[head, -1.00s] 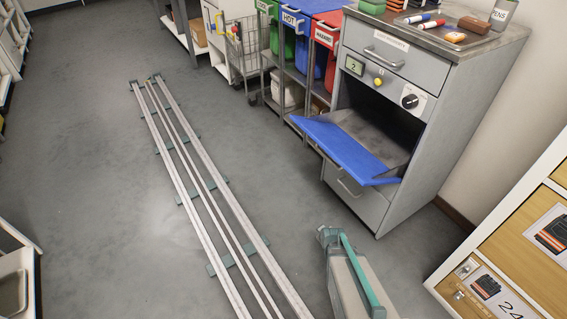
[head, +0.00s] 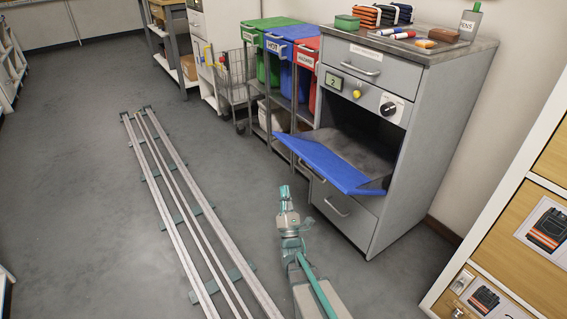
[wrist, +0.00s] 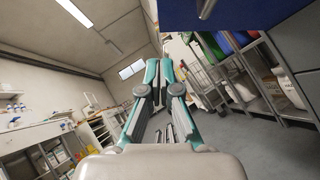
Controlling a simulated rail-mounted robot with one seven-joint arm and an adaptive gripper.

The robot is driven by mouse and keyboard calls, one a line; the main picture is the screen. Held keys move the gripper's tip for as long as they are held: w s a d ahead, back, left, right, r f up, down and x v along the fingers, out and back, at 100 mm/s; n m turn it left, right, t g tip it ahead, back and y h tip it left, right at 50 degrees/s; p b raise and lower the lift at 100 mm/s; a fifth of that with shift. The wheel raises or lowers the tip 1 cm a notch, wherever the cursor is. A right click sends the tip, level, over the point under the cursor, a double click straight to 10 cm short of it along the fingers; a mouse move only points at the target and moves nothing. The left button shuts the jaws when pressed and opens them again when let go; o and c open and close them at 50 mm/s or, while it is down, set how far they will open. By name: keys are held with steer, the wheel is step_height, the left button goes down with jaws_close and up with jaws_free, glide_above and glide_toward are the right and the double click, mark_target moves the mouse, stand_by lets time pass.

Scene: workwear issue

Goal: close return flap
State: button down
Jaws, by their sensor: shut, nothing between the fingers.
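The return flap (head: 325,163) is a blue panel on the front of a grey cabinet (head: 424,150). It hangs open, tilted outward and down from the cabinet's dark opening. My gripper (head: 284,189) is shut and empty, in front of the flap and a little below its left outer edge in the head view. They look apart. In the wrist view my gripper's fingers (wrist: 158,68) are together, and a dark blue surface (wrist: 235,12), likely the flap's underside, fills the top right.
The cabinet has a knob (head: 388,109), a yellow button and drawers. Pens and cases lie on its top. Green, blue and red bins (head: 306,50) stand to its left. A floor rail (head: 185,215) runs along open floor. A wooden locker unit (head: 530,225) stands at the right.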

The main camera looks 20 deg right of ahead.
steer(key=s+d+r+b+x, duration=0.1)
steer(key=b+x, duration=0.3)
steer(key=x, duration=0.8)
steer(key=shift+d+r, duration=0.3)
steer(key=shift+r, duration=0.25)
